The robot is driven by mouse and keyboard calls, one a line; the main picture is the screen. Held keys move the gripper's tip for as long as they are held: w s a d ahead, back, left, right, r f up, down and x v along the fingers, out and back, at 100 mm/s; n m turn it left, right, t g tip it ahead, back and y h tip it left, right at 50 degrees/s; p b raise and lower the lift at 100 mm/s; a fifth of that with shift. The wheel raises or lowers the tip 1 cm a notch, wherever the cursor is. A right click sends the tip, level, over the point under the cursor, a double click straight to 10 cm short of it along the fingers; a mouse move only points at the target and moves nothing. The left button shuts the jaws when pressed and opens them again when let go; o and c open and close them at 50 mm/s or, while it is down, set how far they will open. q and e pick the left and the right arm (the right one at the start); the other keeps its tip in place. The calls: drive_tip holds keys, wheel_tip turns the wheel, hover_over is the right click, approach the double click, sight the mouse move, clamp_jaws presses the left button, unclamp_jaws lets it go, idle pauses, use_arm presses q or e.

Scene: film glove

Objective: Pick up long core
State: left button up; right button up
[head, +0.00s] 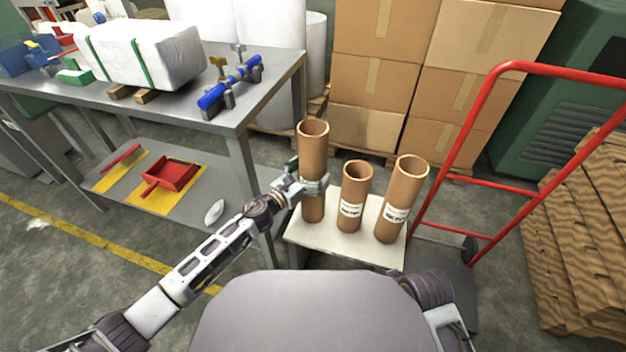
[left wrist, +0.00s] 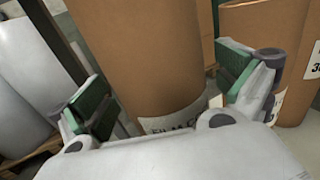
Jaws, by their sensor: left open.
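Three brown cardboard cores stand upright on a pale board. The tall left core (head: 313,160) has my left gripper (head: 308,186) at its lower half. In the left wrist view this core (left wrist: 140,50) stands between the two green-padded fingers of the left gripper (left wrist: 165,100), which are open with gaps beside it. Part of its label shows low down between the fingers. The short middle core (head: 353,200) and the right core (head: 402,195) carry white labels; their print is too small to read. My right gripper is not in view.
The cores stand on a low pale platform (head: 300,232) beside a red hand-truck frame (head: 478,120). A grey workbench (head: 230,112) is at the left, close to my left arm. Stacked cartons (head: 375,70) stand behind.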

use_arm(q)
drive_tip(key=shift+w+d, duration=0.25)
drive_tip(key=shift+w, duration=0.05)
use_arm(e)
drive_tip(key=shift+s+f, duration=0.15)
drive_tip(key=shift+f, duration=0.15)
use_arm(q)
drive_tip(key=shift+c, duration=0.3)
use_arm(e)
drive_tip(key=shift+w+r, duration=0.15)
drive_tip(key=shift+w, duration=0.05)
use_arm(q)
drive_tip(key=shift+c, duration=1.3)
drive_tip(key=c, duration=0.9)
drive_tip(key=shift+o, duration=0.2)
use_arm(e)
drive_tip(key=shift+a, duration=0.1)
use_arm(q)
drive_tip(key=shift+r, duration=0.1)
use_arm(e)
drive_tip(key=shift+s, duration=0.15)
